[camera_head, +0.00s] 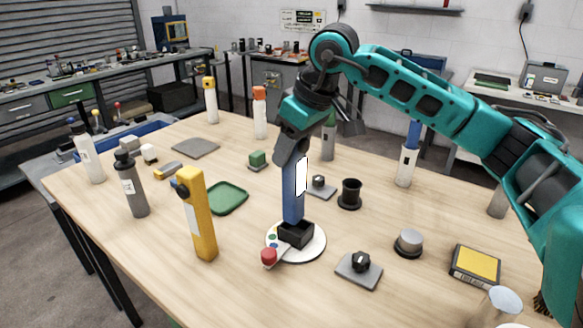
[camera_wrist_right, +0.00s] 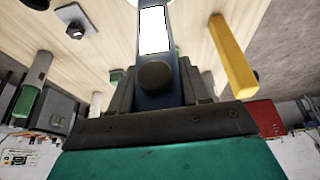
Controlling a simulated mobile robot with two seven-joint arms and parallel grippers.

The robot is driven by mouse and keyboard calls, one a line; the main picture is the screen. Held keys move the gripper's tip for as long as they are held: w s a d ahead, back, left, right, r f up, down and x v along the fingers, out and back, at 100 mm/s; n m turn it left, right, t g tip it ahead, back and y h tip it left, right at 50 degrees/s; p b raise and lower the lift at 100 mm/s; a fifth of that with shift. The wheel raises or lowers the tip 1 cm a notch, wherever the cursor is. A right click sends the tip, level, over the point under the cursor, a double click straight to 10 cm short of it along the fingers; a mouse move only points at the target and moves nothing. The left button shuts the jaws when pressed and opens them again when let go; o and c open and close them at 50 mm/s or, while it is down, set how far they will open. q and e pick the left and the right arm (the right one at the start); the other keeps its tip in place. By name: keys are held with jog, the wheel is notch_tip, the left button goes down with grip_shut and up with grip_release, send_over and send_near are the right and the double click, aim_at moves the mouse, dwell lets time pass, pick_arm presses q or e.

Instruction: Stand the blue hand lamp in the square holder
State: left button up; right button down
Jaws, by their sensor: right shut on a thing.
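The blue hand lamp (camera_head: 291,205), with a bright white panel on its side, stands upright near the table's middle. My right gripper (camera_head: 292,158) is shut on its upper part from above. The wrist view shows the lamp (camera_wrist_right: 155,100) between the two fingers, with a dark round knob on it. The black square holder (camera_head: 297,234) sits on a round white plate (camera_head: 312,248). The lamp's lower end meets the holder's top; I cannot tell how deep it sits inside. My left gripper is not in view.
A yellow hand lamp (camera_head: 200,220) stands to the left. A red knob (camera_head: 268,256) is at the plate's front left. A green tray (camera_head: 224,198), a black cup-like holder (camera_head: 349,194) and a grey plate with a black knob (camera_head: 359,268) lie around. Several bottles stand farther out.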

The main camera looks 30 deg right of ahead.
aim_at(292, 165)
jog(key=shift+f, duration=2.05)
jog(key=shift+f+b, duration=0.2)
jog(key=shift+b, duration=0.15)
jog(key=c, duration=0.5)
grip_release()
jog(key=shift+r, duration=0.1)
jog(key=shift+r+p, duration=0.25)
jog(key=shift+p, duration=0.1)
jog(key=v, duration=1.1)
jog(key=shift+s+r, duration=0.2)
jog(key=shift+r, duration=0.2)
